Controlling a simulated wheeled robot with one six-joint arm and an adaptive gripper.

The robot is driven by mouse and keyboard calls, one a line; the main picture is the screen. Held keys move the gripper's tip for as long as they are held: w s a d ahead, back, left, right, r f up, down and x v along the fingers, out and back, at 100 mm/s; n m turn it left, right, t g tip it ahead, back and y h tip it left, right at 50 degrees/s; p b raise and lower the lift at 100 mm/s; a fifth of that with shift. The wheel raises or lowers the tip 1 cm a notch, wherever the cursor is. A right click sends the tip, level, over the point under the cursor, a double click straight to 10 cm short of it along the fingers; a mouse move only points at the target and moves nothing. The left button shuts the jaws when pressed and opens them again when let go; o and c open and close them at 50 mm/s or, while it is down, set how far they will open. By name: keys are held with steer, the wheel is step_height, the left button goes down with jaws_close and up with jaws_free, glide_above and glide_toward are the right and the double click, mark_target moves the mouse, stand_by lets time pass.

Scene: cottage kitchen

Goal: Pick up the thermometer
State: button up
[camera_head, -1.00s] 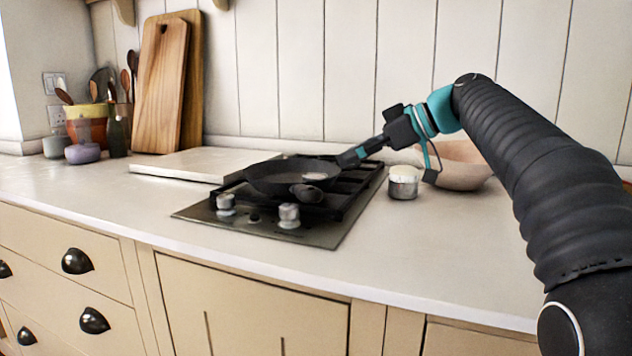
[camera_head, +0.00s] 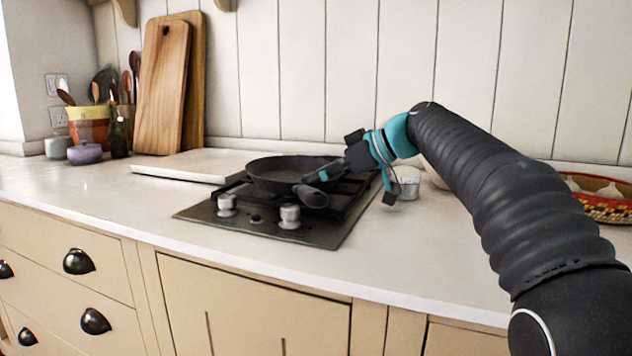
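I cannot make out a thermometer in the head view; it may be hidden or too small to tell. My gripper (camera_head: 322,175) reaches in from the right, with its dark and teal fingers over the right side of the black frying pan (camera_head: 268,177), close to its handle (camera_head: 311,196). The fingers are small and seen from the side, so I cannot tell whether they are open or shut, or whether they touch the pan. The pan sits on the gas hob (camera_head: 330,232).
A small glass jar (camera_head: 408,186) stands right of the hob, partly behind my gripper. A patterned basket (camera_head: 604,203) is at the far right. A white board (camera_head: 190,168), wooden cutting boards (camera_head: 160,90) and a utensil pot (camera_head: 88,132) are left. The front counter is clear.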

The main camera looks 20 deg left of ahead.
steer(key=shift+f, duration=0.1)
steer(key=c, duration=1)
steer(key=shift+c, duration=0.2)
